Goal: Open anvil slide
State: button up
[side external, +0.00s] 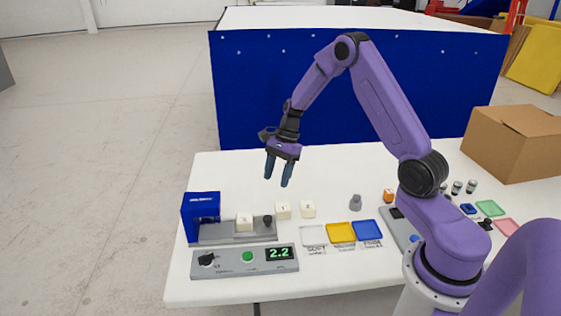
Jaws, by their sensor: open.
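The compression machine is a blue housing (200,216) at the left of the table, with a grey slide (212,232) reaching out of it to the right. A pale foam block (244,222) sits on the slide. A dark knob (267,221) stands at the slide's right end. My gripper (278,182) hangs in the air above and behind the slide, fingers down, apart and empty. It touches nothing. Two more foam blocks, one (283,210) and another (308,209), stand on the table right of the slide.
A grey control panel (232,264) with a black dial, a green button and a display reading 2.2 lies in front. White, yellow and blue trays (367,227) and a grey weight-like piece (355,203) are to the right. A cardboard box (515,142) stands at the back right.

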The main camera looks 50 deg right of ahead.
jog(key=shift+v, duration=2.15)
jog(key=s+a+r+n+g+h, duration=0.1)
jog(key=s+a+r+n, duration=0.3)
jog(key=s+a+n, duration=0.35)
jog(key=s+a+r+n+h, duration=0.1)
jog(key=s+a+r+n, duration=0.2)
jog(key=s+a+n, duration=0.5)
jog(key=s+a+r+n+t+h, duration=0.1)
jog(key=s+r+n+h, duration=0.1)
jog(key=s+n, duration=1.3)
jog(key=s, duration=0.3)
jog(key=shift+r, duration=0.15)
